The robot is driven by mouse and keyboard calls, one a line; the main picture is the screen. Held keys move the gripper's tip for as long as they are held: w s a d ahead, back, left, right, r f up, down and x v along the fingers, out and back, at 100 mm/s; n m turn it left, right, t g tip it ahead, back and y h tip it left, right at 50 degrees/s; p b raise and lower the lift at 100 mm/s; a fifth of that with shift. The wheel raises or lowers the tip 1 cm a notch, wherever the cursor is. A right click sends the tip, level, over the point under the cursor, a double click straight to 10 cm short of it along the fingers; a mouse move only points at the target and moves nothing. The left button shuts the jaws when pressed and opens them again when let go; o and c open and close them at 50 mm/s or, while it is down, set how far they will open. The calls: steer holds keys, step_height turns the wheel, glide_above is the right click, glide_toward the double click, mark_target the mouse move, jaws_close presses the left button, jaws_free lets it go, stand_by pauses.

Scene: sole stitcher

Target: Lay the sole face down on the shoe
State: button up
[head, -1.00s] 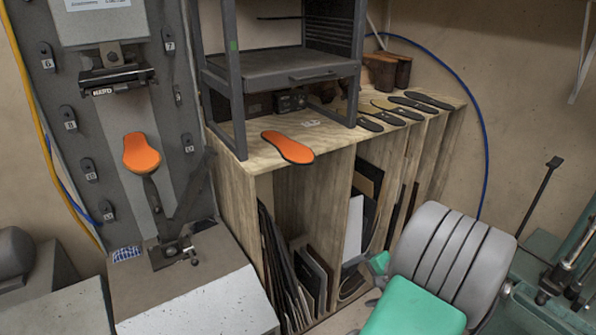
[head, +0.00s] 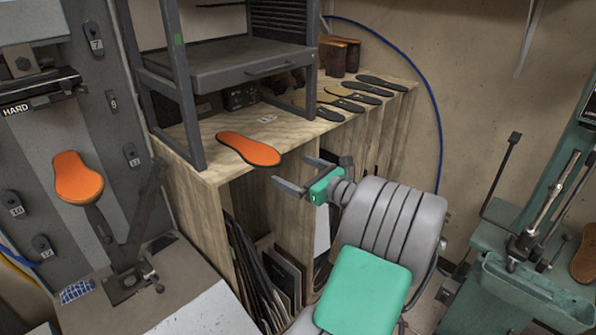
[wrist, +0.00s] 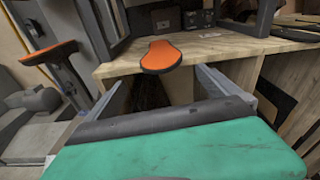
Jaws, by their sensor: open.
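The loose sole (head: 249,149), orange on top with a black edge, lies flat on the wooden bench, its near end at the front edge. In the wrist view the sole (wrist: 160,55) is ahead, between my fingers' directions and beyond their tips. My gripper (head: 290,170) is open and empty, just right of the sole and in front of the bench edge, apart from it. The shoe (head: 78,178) shows as an orange, sole-shaped top on a post of the grey machine at left.
A grey metal rack (head: 232,68) stands on the bench (head: 205,176) behind the sole. Several dark soles (head: 352,94) lie farther right. Sheets stand in the compartments below. A green machine (head: 530,285) stands at right.

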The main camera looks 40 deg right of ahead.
mark_target(273, 161)
steer(key=shift+m, duration=0.4)
steer(key=w, duration=0.8)
steer(key=shift+w+f, duration=0.3)
steer(key=shift+f, duration=0.05)
steer(key=shift+w+f, duration=0.2)
steer(key=shift+w, duration=0.35)
steer(key=shift+c, duration=0.6)
steer(key=c, duration=1.8)
steer(key=shift+r, duration=0.15)
